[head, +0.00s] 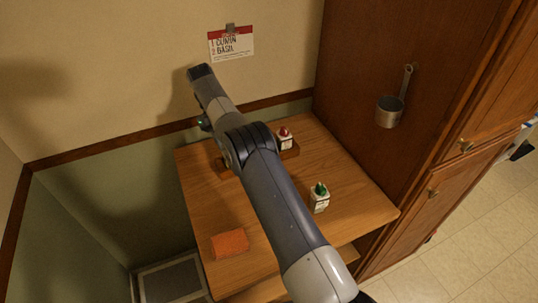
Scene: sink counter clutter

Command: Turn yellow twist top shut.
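No yellow twist top shows in the head view; my arm crosses the middle of the wooden counter and may hide it. A small white bottle with a red top (285,134) stands upright on a wooden rack (292,152) near the back of the counter. A white bottle with a green top (320,197) stands alone on the right side of the counter. My arm reaches over the rack's left part towards the back wall. My gripper's fingers cannot be made out, so its hold is not shown.
The wooden counter (205,200) has an orange sponge (230,244) at its front left. A card (231,44) is clipped to the back wall. A metal saucepan (391,110) hangs on the wooden cabinet at right. Bare counter lies between the green-topped bottle and the right edge.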

